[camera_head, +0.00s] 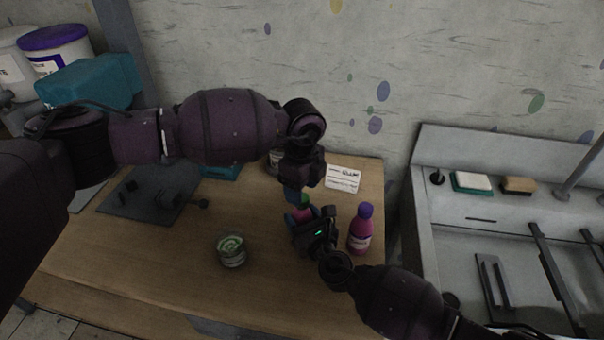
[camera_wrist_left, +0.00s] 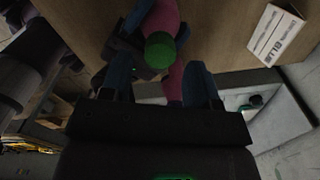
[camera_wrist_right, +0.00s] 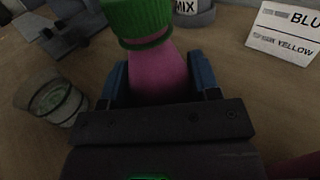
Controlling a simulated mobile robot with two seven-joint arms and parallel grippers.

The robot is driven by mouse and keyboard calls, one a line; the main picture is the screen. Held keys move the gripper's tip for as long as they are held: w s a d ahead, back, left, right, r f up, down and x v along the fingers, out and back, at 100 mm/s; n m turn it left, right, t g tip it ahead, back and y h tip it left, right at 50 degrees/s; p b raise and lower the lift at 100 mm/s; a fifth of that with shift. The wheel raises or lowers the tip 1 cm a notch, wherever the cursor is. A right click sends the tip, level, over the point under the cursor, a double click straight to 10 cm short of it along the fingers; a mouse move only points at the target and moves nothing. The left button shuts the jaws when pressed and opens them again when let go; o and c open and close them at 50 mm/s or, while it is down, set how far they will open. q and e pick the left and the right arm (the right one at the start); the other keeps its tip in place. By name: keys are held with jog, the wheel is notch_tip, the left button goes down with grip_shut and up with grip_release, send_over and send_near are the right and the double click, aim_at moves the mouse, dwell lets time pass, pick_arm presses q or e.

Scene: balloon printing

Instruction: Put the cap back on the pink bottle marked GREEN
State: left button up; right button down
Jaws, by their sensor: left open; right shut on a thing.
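The pink bottle (camera_wrist_right: 152,72) is upright in my right gripper (camera_head: 306,222), which is shut on its body. The green cap (camera_wrist_right: 138,18) sits over the bottle's neck in the right wrist view; I cannot tell how tightly. The cap also shows in the head view (camera_head: 304,200) and from above in the left wrist view (camera_wrist_left: 160,50). My left gripper (camera_wrist_left: 159,78) is open just above the bottle. The cap appears just beyond its spread blue fingertips, not gripped. Any marking on the held bottle is hidden.
A second pink bottle with a purple cap (camera_head: 361,228) stands right of my right gripper. A glass with green liquid (camera_head: 231,250) stands left of it. A white label card (camera_head: 342,179) is behind. A dark plate (camera_head: 150,195) lies left. The front of the table is clear.

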aim_at(301, 216)
pick_arm(q)
jog(key=shift+f, duration=1.25)
